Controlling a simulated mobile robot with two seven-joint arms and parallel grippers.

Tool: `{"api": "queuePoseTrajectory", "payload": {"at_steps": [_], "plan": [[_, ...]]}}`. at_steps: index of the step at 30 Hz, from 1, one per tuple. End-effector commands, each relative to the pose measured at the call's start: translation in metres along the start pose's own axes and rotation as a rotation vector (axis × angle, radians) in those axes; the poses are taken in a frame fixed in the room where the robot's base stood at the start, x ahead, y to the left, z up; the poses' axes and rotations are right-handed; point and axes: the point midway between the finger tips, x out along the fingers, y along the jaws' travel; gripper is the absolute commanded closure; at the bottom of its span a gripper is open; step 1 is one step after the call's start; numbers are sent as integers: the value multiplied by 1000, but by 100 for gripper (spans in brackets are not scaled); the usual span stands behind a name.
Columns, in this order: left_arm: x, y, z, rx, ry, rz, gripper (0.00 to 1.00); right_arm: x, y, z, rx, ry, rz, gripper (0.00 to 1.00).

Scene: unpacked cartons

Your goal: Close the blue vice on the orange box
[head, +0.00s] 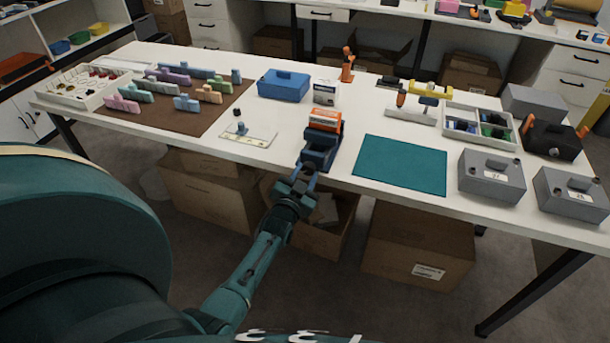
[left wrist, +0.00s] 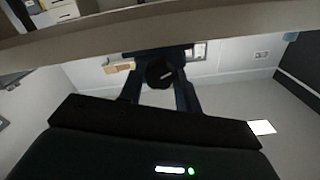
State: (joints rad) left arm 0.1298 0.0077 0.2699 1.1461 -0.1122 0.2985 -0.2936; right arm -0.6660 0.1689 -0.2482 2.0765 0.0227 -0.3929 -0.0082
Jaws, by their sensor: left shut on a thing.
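The blue vice (head: 318,158) stands at the front edge of the white table in the head view. The orange box (head: 324,120) sits upright in it at the far end, between its jaws; I cannot tell whether both jaws touch the box. My left gripper (head: 303,174) reaches up from below to the near end of the vice. In the left wrist view its fingers (left wrist: 160,85) are shut on a dark round knob (left wrist: 160,72), which looks like the vice's handle. The gripper hides part of the vice's near end. My right gripper is not in view.
A teal mat (head: 401,165) lies to the right of the vice, and a small plate with a knob (head: 249,135) lies to the left. Grey cases (head: 491,177) stand at right. Open cartons lie under the table.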

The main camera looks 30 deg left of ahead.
Motion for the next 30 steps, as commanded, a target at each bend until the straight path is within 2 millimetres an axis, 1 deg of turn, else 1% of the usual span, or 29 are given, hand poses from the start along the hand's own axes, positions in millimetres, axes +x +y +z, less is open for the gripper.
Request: {"api": "queuePoseTrajectory", "payload": {"at_steps": [9,10,18,26,29,30], "plan": [[0,0,0,0,0,0,89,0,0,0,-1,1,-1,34],[0,0,0,0,0,0,66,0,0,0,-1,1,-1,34],[0,0,0,0,0,0,45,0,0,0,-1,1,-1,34],[-3,0,0,0,-1,0,45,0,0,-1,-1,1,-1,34],[-13,0,1,0,-2,1,45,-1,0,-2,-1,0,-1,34],[-20,1,1,0,-3,1,45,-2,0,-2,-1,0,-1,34]]}}
